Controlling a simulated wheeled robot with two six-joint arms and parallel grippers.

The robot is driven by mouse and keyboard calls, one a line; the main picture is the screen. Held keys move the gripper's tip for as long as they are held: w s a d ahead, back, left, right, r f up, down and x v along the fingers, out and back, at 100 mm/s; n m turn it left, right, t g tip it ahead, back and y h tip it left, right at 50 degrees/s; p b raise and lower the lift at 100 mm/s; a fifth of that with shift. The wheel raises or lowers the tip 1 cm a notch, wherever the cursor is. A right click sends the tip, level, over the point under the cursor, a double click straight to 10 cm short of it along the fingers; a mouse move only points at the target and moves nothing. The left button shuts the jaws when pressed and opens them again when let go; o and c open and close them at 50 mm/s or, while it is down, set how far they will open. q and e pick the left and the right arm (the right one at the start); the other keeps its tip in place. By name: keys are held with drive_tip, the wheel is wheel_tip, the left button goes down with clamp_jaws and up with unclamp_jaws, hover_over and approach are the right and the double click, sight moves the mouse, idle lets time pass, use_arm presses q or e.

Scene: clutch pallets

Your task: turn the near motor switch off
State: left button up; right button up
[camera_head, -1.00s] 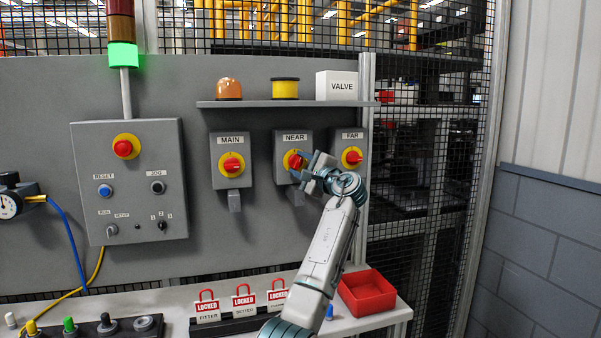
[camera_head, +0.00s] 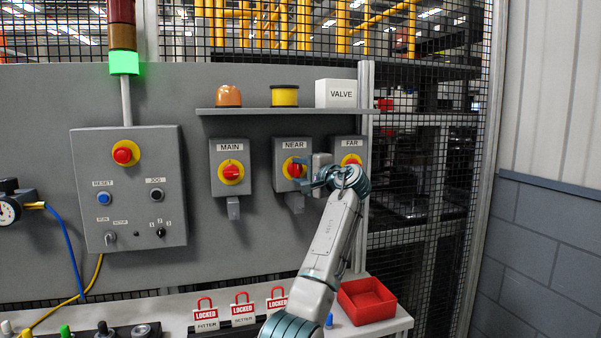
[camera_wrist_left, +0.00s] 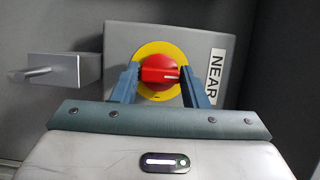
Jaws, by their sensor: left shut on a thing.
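The near switch box (camera_head: 281,146) hangs on the grey panel between the main and far switches. Its red knob (camera_head: 293,170) sits on a yellow disc, partly covered by my gripper in the head view. In the left wrist view the red knob (camera_wrist_left: 160,72) shows a white mark pointing toward the NEAR label (camera_wrist_left: 216,76). My left gripper (camera_head: 306,174) is at the knob, with its blue fingers on either side of it, shut on it. The fingers also show in the left wrist view (camera_wrist_left: 159,86). My right gripper is not in view.
The main switch (camera_head: 231,172) is to the left; the far switch (camera_head: 351,160) is close to my left wrist. A shelf (camera_head: 250,111) runs above. Below, a bench holds LOCKED tags (camera_head: 242,308) and a red bin (camera_head: 367,302). A control box (camera_head: 128,205) is farther left.

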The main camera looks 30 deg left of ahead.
use_arm(q)
drive_tip(key=shift+f, duration=0.1)
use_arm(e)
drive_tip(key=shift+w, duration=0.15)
use_arm(q)
drive_tip(key=o, duration=0.9)
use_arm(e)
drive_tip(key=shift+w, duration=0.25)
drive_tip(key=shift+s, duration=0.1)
